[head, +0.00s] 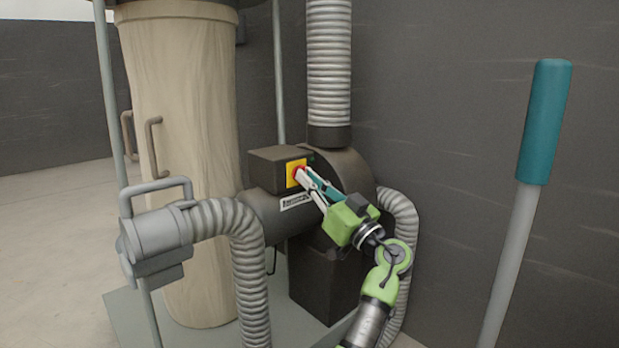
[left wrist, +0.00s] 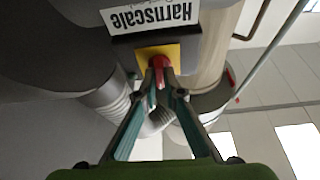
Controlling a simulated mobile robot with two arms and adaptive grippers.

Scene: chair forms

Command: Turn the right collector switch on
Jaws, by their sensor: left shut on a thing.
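The collector's switch is a red knob (left wrist: 159,63) on a yellow plate (head: 291,173), set on the front of a dark box (head: 268,168) on the collector's motor housing. My left gripper (head: 304,179) reaches up to it from the lower right in the head view. In the left wrist view its fingers (left wrist: 161,82) converge with their tips at the red knob, shut on it. The fingertips partly cover the knob, and its on or off position cannot be read. My right gripper is in neither view.
A ribbed hose (head: 329,70) rises above the dark blower housing (head: 343,172). Another hose (head: 249,265) bends down from a grey fitting (head: 158,236) at left. A beige filter bag (head: 183,110) stands behind. A teal-handled pole (head: 545,120) stands at right before the dark wall.

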